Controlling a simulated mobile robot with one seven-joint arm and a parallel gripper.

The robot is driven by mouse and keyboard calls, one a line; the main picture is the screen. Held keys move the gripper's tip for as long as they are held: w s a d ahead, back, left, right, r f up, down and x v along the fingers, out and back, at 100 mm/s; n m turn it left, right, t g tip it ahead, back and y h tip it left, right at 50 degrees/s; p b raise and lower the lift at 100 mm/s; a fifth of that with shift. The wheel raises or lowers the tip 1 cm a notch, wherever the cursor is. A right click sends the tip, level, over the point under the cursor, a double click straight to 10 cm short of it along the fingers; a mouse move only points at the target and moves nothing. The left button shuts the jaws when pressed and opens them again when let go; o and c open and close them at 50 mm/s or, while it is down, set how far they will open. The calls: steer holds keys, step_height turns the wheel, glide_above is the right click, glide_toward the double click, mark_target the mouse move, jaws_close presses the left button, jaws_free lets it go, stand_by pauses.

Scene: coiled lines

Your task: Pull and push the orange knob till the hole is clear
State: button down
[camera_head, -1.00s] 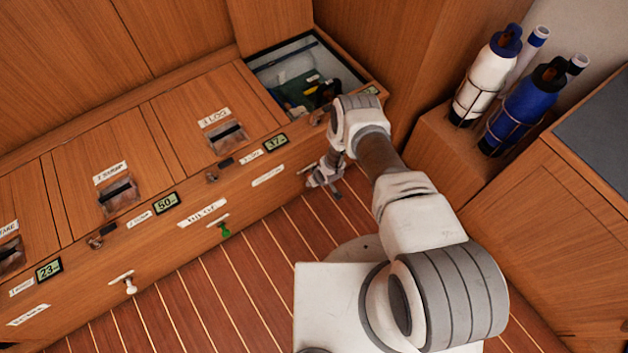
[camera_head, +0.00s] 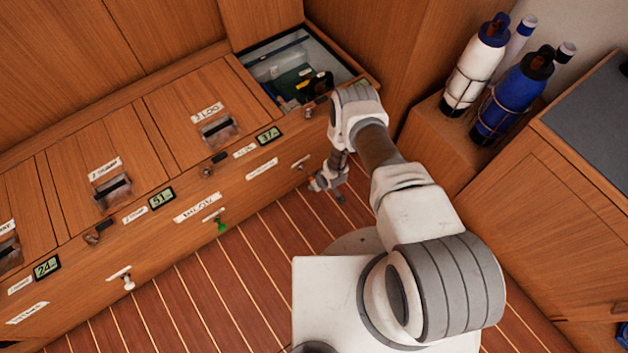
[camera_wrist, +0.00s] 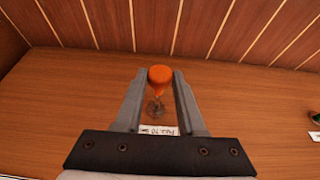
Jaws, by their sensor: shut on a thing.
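The orange knob (camera_wrist: 160,76) sits between my gripper's fingers in the wrist view. My gripper (camera_wrist: 158,84) is shut on it. Behind the knob, a round grey fitting (camera_wrist: 155,107) shows on the wooden cabinet front, with a white label (camera_wrist: 158,130) beside it that begins "PULL TO". The knob and fingers partly cover the fitting, so I cannot tell whether its hole is clear.
A green knob (camera_head: 221,225) and a white knob (camera_head: 128,284) hang on the same front. An open compartment (camera_head: 300,75) with loose items is at the top right. White (camera_head: 476,68) and blue (camera_head: 512,105) bottles stand right. The plank floor is clear in front.

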steer(key=c, duration=0.5)
jaws_free()
steer(key=shift+r, duration=0.1)
